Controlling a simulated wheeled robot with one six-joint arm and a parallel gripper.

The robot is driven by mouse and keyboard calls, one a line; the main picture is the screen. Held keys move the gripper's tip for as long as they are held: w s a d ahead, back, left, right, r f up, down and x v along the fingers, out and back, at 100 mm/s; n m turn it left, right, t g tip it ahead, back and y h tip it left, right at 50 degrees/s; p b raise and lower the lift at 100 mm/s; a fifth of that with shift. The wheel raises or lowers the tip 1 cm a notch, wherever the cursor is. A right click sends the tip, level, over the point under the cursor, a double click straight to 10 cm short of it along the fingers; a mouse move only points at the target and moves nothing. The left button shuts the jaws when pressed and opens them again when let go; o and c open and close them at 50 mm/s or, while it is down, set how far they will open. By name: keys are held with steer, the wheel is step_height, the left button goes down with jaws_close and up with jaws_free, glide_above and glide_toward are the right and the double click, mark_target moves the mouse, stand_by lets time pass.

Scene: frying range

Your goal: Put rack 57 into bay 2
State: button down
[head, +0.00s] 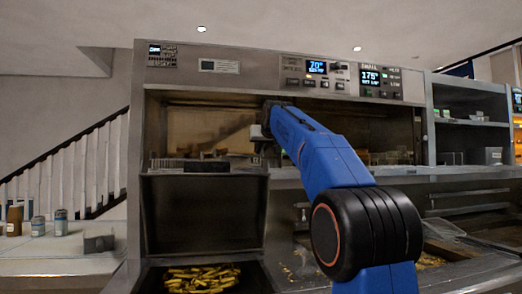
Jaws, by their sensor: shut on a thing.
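My gripper (267,152) is at the open front of the steel cabinet (145,130), reached by my blue arm from the lower right. It is shut, and its jaws are small and dark in this view. What it holds is mostly hidden behind the wrist and arm; I take it to be rack 57, but no number is readable. A low wire rack or basket (166,163) with a dark block (207,166) shows to the left of the gripper, on the cabinet's ledge. I cannot tell whether it touches the jaws. No bay number is readable.
Control panels with blue displays (316,67) sit above the opening. Below the ledge is a dark open compartment (203,215), with a bin of fries (200,278) under it. Shelves (470,135) stand at right. A counter with jars (60,222) is at left.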

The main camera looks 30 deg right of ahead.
steer(key=shift+f, duration=0.55)
steer(key=c, duration=1.9)
jaws_free()
steer(key=shift+r, duration=0.1)
steer(key=shift+r, duration=0.55)
steer(key=v, duration=1.2)
